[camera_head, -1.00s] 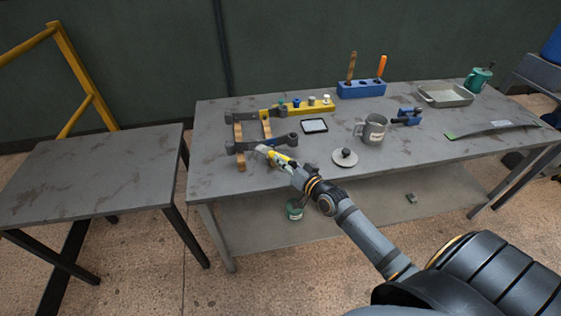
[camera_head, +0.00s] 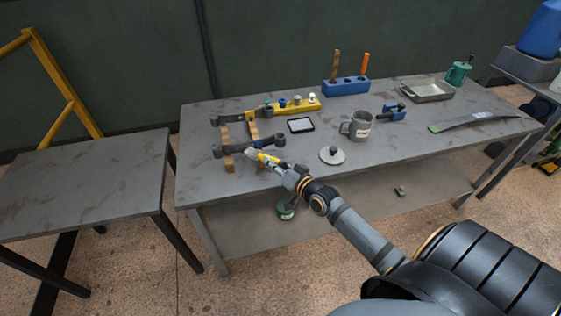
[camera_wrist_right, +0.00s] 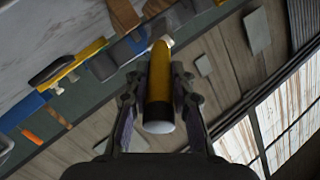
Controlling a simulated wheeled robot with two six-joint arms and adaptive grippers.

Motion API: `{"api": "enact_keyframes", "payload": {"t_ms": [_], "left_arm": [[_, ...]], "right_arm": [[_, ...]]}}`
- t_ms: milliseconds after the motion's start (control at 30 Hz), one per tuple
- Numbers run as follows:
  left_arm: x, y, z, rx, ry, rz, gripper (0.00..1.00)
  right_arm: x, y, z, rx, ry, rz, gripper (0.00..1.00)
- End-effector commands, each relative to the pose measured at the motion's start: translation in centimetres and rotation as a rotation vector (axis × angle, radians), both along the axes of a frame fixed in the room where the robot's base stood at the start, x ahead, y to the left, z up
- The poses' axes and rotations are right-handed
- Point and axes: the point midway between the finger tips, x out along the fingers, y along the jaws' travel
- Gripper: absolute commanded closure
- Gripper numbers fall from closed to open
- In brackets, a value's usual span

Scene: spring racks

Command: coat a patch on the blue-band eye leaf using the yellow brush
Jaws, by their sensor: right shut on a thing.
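My right gripper (camera_head: 284,170) is shut on the yellow brush (camera_head: 265,158) over the front left of the table. In the right wrist view, the brush's yellow handle (camera_wrist_right: 159,75) with its pale end lies between the fingers. In the head view, the brush's pale tip is at the near side of the front grey eye leaf (camera_head: 234,151), which has a bluish patch near its right end. I cannot tell if the tip touches it. The leaf rests across wooden blocks (camera_head: 227,163). A second grey leaf (camera_head: 230,119) lies behind it. My left gripper is out of view.
A yellow strip (camera_head: 308,106) with several small knobs lies behind. A dark-framed pad (camera_head: 301,125), a round grey lid (camera_head: 332,158) and a grey mug (camera_head: 356,127) stand to the right. A blue holder (camera_head: 346,87) and a metal tray (camera_head: 427,91) are farther back.

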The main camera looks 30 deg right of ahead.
Motion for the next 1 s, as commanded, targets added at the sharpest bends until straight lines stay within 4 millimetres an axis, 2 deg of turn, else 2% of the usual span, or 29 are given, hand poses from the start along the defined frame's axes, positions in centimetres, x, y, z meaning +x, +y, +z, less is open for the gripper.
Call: {"api": "enact_keyframes", "payload": {"t_ms": [300, 633, 1000], "left_arm": [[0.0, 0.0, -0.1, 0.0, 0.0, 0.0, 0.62], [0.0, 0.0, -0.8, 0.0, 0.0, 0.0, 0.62], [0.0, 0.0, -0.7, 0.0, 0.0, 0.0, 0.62]], "right_arm": [[0.3, 1.0, 0.1, 0.001, -0.001, 0.0, 1.0], [1.2, 4.0, 0.0, 0.002, -0.002, 0.0, 1.0], [1.2, 4.4, 0.1, 0.0, -0.001, 0.001, 1.0]]}}
